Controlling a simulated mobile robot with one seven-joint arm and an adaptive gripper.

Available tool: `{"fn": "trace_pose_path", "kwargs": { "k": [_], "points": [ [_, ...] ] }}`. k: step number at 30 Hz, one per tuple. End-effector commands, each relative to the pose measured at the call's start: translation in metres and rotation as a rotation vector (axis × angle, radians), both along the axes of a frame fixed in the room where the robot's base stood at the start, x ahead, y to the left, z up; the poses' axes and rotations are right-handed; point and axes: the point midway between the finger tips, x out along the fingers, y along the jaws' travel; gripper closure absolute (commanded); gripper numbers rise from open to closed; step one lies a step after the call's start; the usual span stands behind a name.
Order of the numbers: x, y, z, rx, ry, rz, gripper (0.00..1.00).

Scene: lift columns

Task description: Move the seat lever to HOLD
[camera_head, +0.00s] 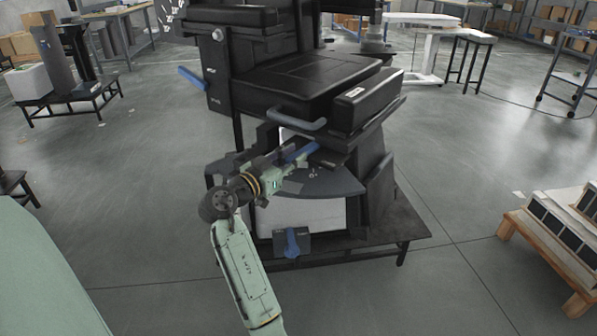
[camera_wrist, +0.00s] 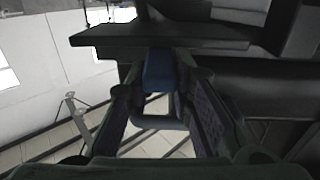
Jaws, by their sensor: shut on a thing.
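A blue lever (camera_head: 301,152) sticks out below the front of the black seat (camera_head: 318,85), above a dark curved plate (camera_head: 325,183). My gripper (camera_head: 286,158) reaches it from the left. In the wrist view the blue lever (camera_wrist: 158,72) lies between the two fingertips of my gripper (camera_wrist: 160,82), under a dark ledge. My gripper is shut on this lever. The lever's far end is hidden under the seat. Any HOLD marking is too small to read.
A blue-grey loop handle (camera_head: 298,123) sits just above my gripper. Another blue lever (camera_head: 192,78) sticks out at the upper left. A blue knob (camera_head: 291,242) is on a box low in front. A wooden pallet (camera_head: 545,245) stands at right. The floor in front is clear.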

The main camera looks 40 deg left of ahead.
Motion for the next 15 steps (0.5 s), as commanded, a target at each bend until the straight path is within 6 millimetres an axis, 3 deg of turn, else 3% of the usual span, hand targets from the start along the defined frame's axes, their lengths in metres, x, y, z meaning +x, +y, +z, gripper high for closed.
{"fn": "trace_pose_path", "kwargs": {
  "k": [15],
  "points": [
    [0.0006,0.0092,0.0010,-0.001,0.000,-0.075,1.00]
  ]
}}
